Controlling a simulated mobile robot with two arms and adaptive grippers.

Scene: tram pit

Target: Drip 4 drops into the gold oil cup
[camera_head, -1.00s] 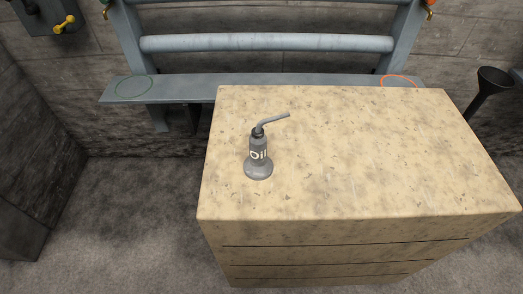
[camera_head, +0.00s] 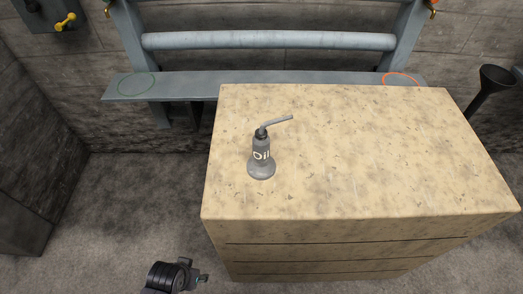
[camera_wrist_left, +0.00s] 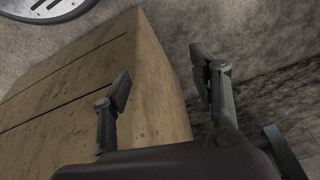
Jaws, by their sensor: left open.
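A grey oil can (camera_head: 261,160) marked "Oil" stands upright on the speckled tan top of a cabinet (camera_head: 350,150), its bent spout pointing right. Small gold-coloured parts (camera_head: 433,13) show on the blue frame's posts at the top edge, cut off; I cannot tell whether one is the gold oil cup. My left gripper (camera_head: 196,271) is low at the bottom edge, left of the cabinet and apart from the can. In the left wrist view its two fingers (camera_wrist_left: 160,75) are apart with nothing between them, beside the cabinet's corner. My right gripper is not in view.
A blue-grey frame with a ledge (camera_head: 265,77) stands behind the cabinet; the ledge bears a green ring (camera_head: 136,84) and an orange ring (camera_head: 400,79). A dark funnel (camera_head: 493,78) is at right. A yellow-handled part (camera_head: 65,22) is on the left wall. The cabinet top is otherwise clear.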

